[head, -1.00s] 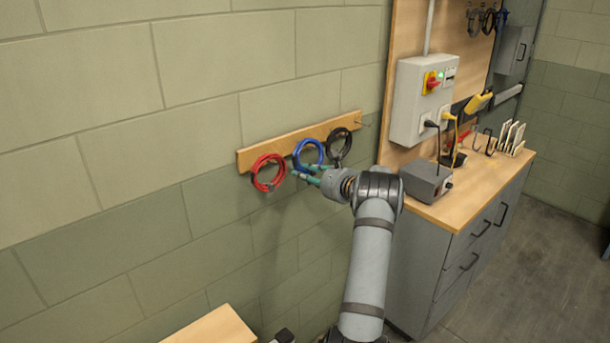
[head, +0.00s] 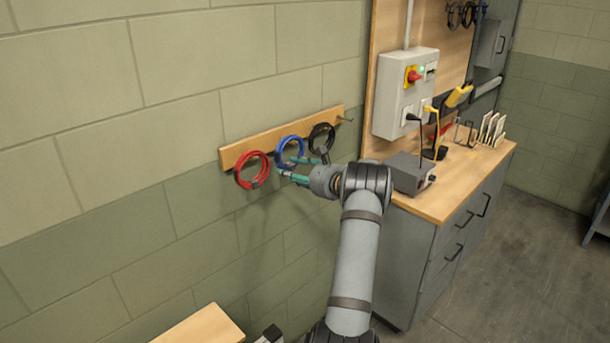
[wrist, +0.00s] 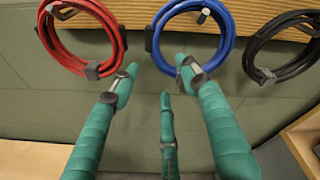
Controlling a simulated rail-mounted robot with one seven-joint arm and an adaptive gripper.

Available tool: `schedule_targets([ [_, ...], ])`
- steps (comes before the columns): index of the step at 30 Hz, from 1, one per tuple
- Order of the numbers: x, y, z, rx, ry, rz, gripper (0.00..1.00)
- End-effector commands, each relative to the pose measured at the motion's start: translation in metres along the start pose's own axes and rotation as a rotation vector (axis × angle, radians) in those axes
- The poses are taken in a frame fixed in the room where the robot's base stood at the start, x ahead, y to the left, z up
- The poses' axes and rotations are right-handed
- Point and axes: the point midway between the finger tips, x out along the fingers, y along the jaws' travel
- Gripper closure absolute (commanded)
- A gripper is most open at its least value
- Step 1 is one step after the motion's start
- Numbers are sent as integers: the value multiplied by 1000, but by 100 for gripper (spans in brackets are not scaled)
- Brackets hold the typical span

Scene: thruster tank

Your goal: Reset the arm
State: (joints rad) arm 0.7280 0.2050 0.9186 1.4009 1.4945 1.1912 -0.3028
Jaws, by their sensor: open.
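My gripper (head: 290,170) is raised at the wall, in front of a wooden rail with coiled cables. The wrist view shows its green fingers (wrist: 160,90) spread apart, with nothing between them. The blue coil (head: 291,152) hangs on the rail just beyond the fingertips. In the wrist view the blue coil (wrist: 229,50) is at the top middle, and one fingertip overlaps its lower edge; I cannot tell whether they touch. My arm reaches up from the bottom of the head view.
A red coil (head: 251,170) hangs left of the blue one and a black coil (head: 321,140) right of it, on the wooden rail (head: 235,155). A workbench (head: 440,205) with a grey box (head: 408,172) stands close right of my arm. Open floor lies at right.

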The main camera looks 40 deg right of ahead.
Motion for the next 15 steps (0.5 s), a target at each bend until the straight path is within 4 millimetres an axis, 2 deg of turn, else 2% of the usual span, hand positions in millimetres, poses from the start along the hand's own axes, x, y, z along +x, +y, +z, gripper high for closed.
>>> schedule_targets([
  [3, -27, -2, -1, 2, 3, -4, 55],
  [9, -69, -2, 0, 0, 2, -3, 55],
  [15, -94, 0, 0, 0, 0, -2, 55],
])
